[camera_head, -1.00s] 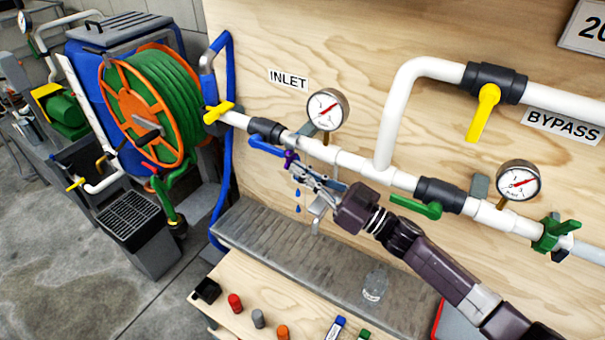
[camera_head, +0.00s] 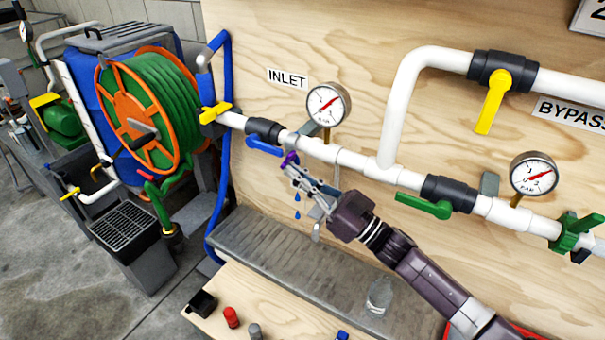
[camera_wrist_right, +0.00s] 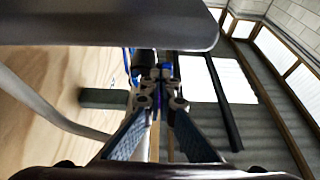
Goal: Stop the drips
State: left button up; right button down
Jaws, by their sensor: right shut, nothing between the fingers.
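My right gripper (camera_head: 293,172) is shut and empty, its fingertips just below a small purple piece (camera_head: 289,158) under the white pipe (camera_head: 318,149). I cannot tell whether they touch it. Blue drops (camera_head: 297,198) hang in the air below the fingertips. The inlet valve (camera_head: 264,129) has a blue lever (camera_head: 264,146) lying roughly along the pipe. In the right wrist view my right gripper's fingers (camera_wrist_right: 158,88) meet near blue parts of the pipework. The exact source of the drops is hidden behind the gripper. My left gripper is not in view.
A pressure gauge (camera_head: 327,104) stands above the pipe. A green-handled valve (camera_head: 447,192) and the yellow-handled bypass valve (camera_head: 495,90) are to the right. A grey ribbed tray (camera_head: 285,245) lies below, with a clear jar (camera_head: 379,294). A hose reel (camera_head: 150,110) stands left.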

jog(key=shift+w+a+f, duration=0.15)
jog(key=shift+w+a, duration=0.05)
jog(key=shift+a, duration=0.2)
jog(key=shift+w+a+b, duration=0.4)
jog(key=shift+w+a, duration=0.1)
jog(key=shift+a, duration=0.25)
dwell(1.2)
